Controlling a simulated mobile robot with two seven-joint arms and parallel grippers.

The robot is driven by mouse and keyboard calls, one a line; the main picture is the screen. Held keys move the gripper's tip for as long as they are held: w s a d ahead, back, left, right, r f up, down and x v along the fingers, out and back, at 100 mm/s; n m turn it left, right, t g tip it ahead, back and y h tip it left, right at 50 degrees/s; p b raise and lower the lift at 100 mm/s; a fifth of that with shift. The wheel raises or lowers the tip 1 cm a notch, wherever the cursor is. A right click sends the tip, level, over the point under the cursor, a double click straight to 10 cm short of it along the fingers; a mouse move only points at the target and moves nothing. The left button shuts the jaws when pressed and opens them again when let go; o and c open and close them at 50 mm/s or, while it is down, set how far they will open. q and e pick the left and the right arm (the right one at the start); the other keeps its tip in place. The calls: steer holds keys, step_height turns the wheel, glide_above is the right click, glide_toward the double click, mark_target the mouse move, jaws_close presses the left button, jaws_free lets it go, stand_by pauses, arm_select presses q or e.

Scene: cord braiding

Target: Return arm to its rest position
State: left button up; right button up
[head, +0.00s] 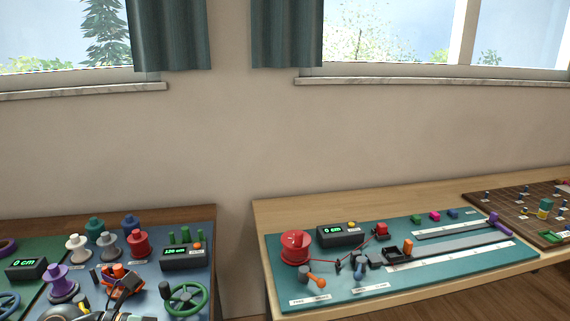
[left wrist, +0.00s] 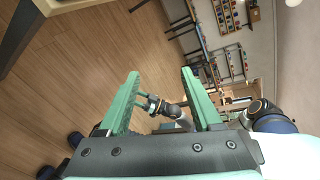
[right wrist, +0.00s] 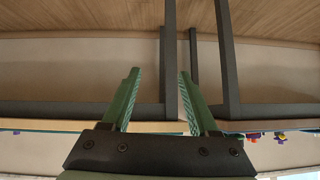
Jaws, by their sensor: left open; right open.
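My left gripper shows in the left wrist view (left wrist: 160,74), its two green fingers apart with nothing between the tips. Behind it are wood floor and a sideways view of the room. My right gripper shows in the right wrist view (right wrist: 158,73), its green fingers also apart and empty. Behind it are dark table legs (right wrist: 170,60) and the edge of a table. Neither gripper is clearly seen in the head view, so how far each is from the tables cannot be told there.
In the head view a teal board (head: 450,274) with a red spool (head: 295,246) and a display box (head: 340,235) lies on the right table. The left table holds several spools, including a purple one (head: 62,280), and a green handwheel (head: 186,299). A gap separates the tables.

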arm_select(q)
steer(key=w+a+f+n+t+y+p, duration=0.25)
steer(key=n+t, duration=0.45)
steer(key=n, duration=0.5)
steer(key=w+a+f+n+t+y+p, duration=0.1)
steer(key=w+f+n+t+y, duration=0.15)
steer(key=n+t, duration=0.7)
steer(key=s+a+f+n+g+y, duration=0.2)
steer(key=s+f+n+g+y, duration=0.35)
steer(key=f+n, duration=0.55)
steer(key=s+d+f+n+g+y+p, duration=0.1)
steer(key=s+f+n+g, duration=0.2)
steer(key=s+f, duration=0.7)
steer(key=shift+s+d+f+g, duration=0.25)
steer(key=shift+s+f+g, duration=0.15)
steer(key=shift+g, duration=0.6)
arm_select(e)
steer(key=r, duration=0.1)
steer(key=s+d+r, duration=0.1)
steer(key=r, duration=0.2)
steer(key=shift+s+d+r, duration=0.1)
steer(key=shift+s+d, duration=0.1)
steer(key=shift+s, duration=0.05)
arm_select(q)
steer(key=shift+r+n+y, duration=0.1)
steer(key=shift+n+y, duration=0.15)
arm_select(e)
steer(key=shift+w, duration=0.1)
